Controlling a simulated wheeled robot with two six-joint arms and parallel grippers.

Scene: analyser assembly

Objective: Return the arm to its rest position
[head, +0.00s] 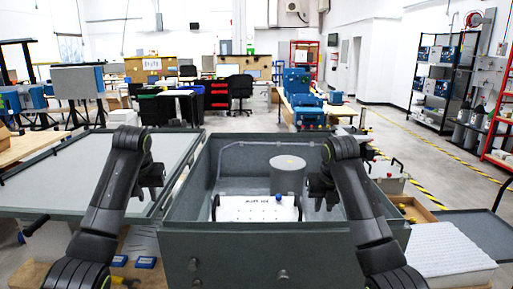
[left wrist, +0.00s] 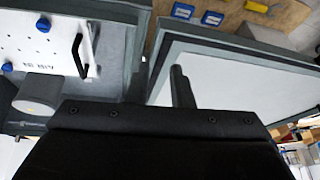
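My left gripper (head: 148,190) hangs over the left rim of the grey analyser housing, by the open lid, with nothing in it. In the left wrist view its fingers (left wrist: 160,86) stand apart with nothing between them. My right gripper (head: 324,202) is over the right side of the housing, its two fingers apart and empty. The open grey housing (head: 230,241) holds a white plate (head: 242,211) with a blue knob (head: 278,198) and dark handles. A grey cylinder (head: 288,176) stands behind the plate.
The flat grey lid panel (head: 80,172) lies open at the left. Blue small parts (head: 146,262) lie on the wooden bench at front left. A white textured block (head: 446,250) and a dark tray (head: 480,232) are at the right. Shelves and benches stand far behind.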

